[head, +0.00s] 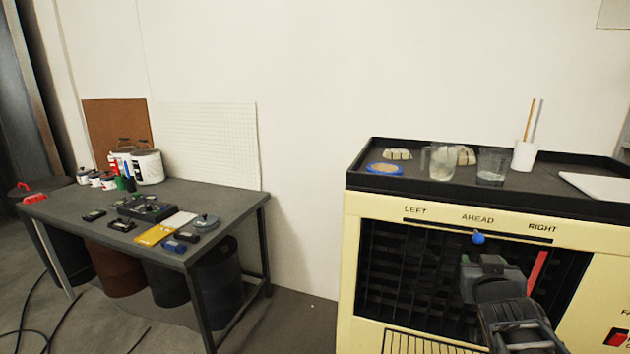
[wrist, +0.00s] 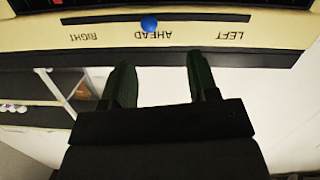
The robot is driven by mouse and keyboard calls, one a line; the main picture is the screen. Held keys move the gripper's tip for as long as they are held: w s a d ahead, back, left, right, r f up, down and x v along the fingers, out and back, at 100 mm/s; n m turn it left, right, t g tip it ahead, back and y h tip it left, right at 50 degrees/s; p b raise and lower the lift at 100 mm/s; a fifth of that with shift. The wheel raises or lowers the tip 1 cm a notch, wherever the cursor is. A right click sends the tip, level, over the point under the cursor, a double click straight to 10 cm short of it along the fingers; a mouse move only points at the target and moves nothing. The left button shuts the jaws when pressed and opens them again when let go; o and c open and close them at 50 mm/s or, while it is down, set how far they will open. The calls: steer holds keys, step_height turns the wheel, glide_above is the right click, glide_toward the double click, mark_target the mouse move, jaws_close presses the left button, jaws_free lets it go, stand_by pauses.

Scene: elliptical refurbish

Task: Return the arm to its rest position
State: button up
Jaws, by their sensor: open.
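My arm is raised in front of a cream machine (head: 348,260) at the right of the head view. My gripper (head: 484,268) is in front of the machine's dark louvred opening, just below a small blue knob (head: 478,238). In the wrist view my gripper (wrist: 160,62) shows two dark green fingers spread apart with nothing between them. The blue knob (wrist: 149,23) is beyond the fingertips, apart from them, near the upside-down word AHEAD. The knob sits at the AHEAD mark of a slot labelled LEFT, AHEAD and RIGHT.
The machine's black top tray (head: 400,184) holds a glass jug (head: 438,162), a glass beaker (head: 492,166) and a white cup (head: 524,155) with sticks. A grey workbench (head: 226,205) with tools and tins stands left. Floor between bench and machine (head: 300,325) is clear.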

steer(key=s+a+r+n+g+y+p, duration=0.1)
steer(key=s+a+r+g+y+p, duration=0.2)
steer(key=s+a+g+p, duration=0.2)
steer(key=s+a+r+n+g+y+p, duration=0.2)
steer(key=s+a+g+p, duration=0.4)
steer(key=a+p, duration=0.6)
steer(key=shift+s+a+r+y, duration=0.15)
steer(key=shift+a+r+y, duration=0.7)
steer(key=shift+r, duration=0.1)
stand_by(0.9)
